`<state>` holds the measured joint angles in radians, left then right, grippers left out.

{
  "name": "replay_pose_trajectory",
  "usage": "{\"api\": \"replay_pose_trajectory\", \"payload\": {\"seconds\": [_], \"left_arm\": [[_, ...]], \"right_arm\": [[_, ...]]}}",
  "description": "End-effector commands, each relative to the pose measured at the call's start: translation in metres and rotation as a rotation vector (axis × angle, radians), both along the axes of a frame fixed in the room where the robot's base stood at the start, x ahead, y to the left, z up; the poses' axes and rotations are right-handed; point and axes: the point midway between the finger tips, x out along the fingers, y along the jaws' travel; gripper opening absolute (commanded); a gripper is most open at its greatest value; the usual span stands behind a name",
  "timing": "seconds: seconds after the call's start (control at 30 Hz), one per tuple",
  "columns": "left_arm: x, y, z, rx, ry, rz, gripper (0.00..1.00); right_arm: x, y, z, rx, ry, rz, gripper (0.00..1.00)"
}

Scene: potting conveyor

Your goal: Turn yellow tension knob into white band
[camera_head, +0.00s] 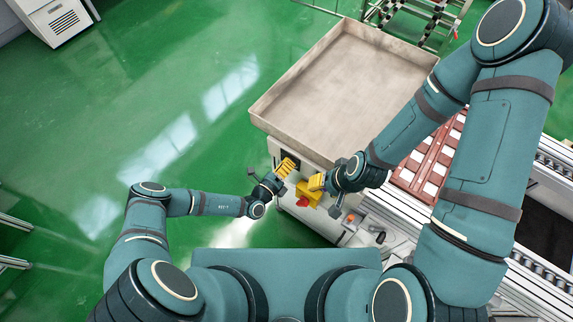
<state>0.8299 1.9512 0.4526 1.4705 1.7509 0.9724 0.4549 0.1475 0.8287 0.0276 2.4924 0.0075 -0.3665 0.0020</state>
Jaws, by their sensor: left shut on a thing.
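The yellow ribbed knob (286,166) sits on the front of a white machine housing, below the tray's near corner. My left gripper (272,182) comes in from the left and is shut on the yellow tension knob at its lower left side. My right gripper (335,190) is beside a yellow block-like part (308,193) to the right of the knob. Its fingers are small and partly hidden, so I cannot tell whether it is open or shut. The white band and any pointer on the knob are too small to make out.
A large empty grey tray (340,85) lies above the housing. A conveyor (425,165) with reddish-brown and white pieces runs on the right, partly behind my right arm. A red part (303,202) shows beside the yellow block. Green floor on the left is clear.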

Motion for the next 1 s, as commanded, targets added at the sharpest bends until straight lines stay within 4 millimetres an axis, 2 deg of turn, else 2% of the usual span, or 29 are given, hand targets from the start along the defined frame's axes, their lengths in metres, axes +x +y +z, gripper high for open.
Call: {"api": "replay_pose_trajectory", "payload": {"seconds": [0.23,0.27,0.3,0.33,0.73,0.87,1.0], "left_arm": [[0.0,-0.001,0.001,-0.002,-0.001,-0.002,0.03],[0.0,-0.001,0.001,-0.002,-0.001,-0.002,0.52],[0.0,-0.001,0.001,-0.002,-0.001,-0.002,0.66],[0.0,-0.001,0.0,-0.002,-0.001,-0.002,0.72],[-0.004,0.003,0.0,-0.001,0.001,0.0,0.72],[-0.017,0.014,0.0,-0.001,0.001,0.001,0.72],[-0.041,0.031,0.0,-0.001,0.003,0.001,0.72]], "right_arm": [[0.0,0.0,0.0,0.0,0.0,0.0,0.47],[0.0,0.0,0.0,0.0,0.0,0.0,0.47],[0.0,0.0,0.0,0.0,0.0,0.0,0.47],[0.0,0.0,0.0,0.0,0.0,0.0,0.47],[0.0,0.0,0.0,0.0,0.0,0.0,0.47],[0.0,0.0,0.0,0.0,0.0,0.0,0.47],[0.0,0.0,0.0,0.0,0.0,0.0,0.47]]}}
